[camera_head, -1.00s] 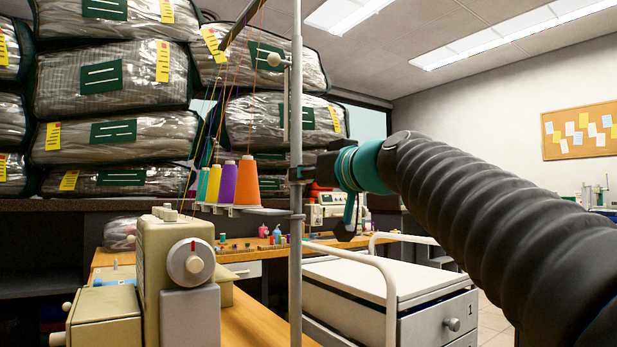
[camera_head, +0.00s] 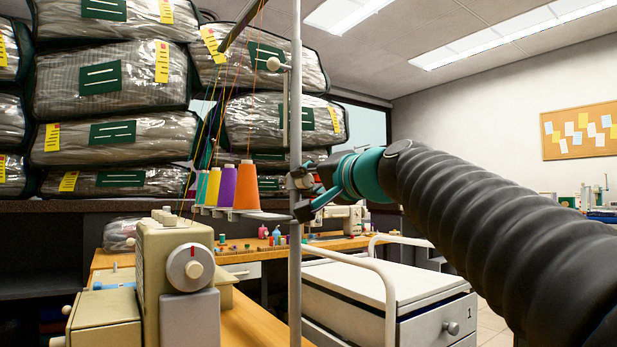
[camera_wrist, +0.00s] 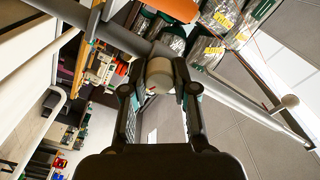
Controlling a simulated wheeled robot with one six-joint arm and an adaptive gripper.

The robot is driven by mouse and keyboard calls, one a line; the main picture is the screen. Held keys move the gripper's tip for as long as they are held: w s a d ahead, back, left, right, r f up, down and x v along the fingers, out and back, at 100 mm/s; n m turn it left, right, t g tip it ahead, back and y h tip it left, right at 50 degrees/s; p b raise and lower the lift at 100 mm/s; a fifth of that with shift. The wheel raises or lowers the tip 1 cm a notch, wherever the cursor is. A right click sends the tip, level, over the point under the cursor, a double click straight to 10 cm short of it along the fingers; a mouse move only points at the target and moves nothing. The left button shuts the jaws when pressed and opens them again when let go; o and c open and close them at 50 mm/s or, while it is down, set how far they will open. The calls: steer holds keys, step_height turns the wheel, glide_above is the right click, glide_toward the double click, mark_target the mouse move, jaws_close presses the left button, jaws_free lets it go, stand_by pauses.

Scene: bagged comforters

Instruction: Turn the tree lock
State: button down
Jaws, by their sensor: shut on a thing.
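The tree lock (camera_wrist: 160,74), a pale round knob on the grey thread-tree pole (camera_head: 296,90), is between the fingertips of my gripper (camera_wrist: 158,82) in the wrist view. My gripper is shut on it, one finger on each side. In the head view my gripper (camera_head: 303,192) is at the pole, beside the thread cones and just above the white drawer cabinet. Its fingers largely hide the knob there. The pole also shows in the wrist view (camera_wrist: 230,97), running diagonally behind the knob.
Orange, purple and yellow thread cones (camera_head: 246,187) stand on a tray left of the pole. A beige sewing machine (camera_head: 170,265) is at the lower left. A white drawer cabinet (camera_head: 385,285) with a rail is below my arm. Bagged comforters (camera_head: 115,138) are stacked behind.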

steer(key=shift+r+m+p, duration=0.1)
steer(key=shift+m+p, duration=0.4)
steer(key=shift+m, duration=1.4)
steer(key=c, duration=0.9)
jaws_free()
steer(key=v, duration=1.2)
steer(key=shift+w, duration=0.1)
